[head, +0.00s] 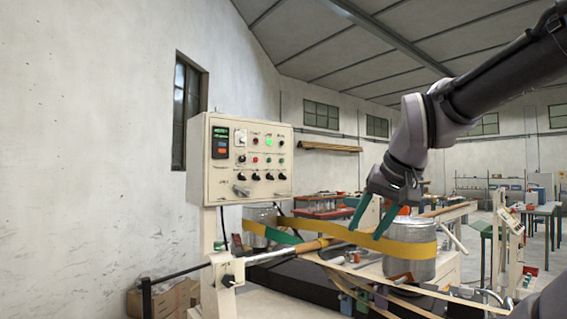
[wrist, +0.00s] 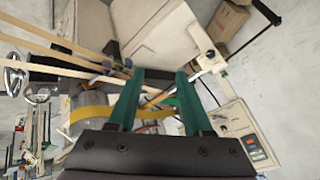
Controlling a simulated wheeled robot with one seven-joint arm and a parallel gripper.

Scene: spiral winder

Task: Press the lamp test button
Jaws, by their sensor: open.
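The cream control panel (head: 216,186) stands on a post left of centre in the head view. It has a dark display, a lit green lamp (head: 269,142), small coloured buttons (head: 255,161), a row of black knobs (head: 269,176) and a lever handle. The labels are too small to read, so I cannot tell which one is the lamp test button. In the wrist view part of the panel (wrist: 232,122) shows at the lower right. My gripper (head: 366,231), with green fingers, is open and empty, right of the panel and lower than it. Its fingers also show in the wrist view (wrist: 160,75).
Below the panel is the winder, with a metal rod (head: 285,251), yellow belt (head: 315,230) and steel drum (head: 412,266). Cardboard boxes (head: 172,299) lie at the lower left. Workbenches stand behind. The air between my gripper and the panel front looks clear.

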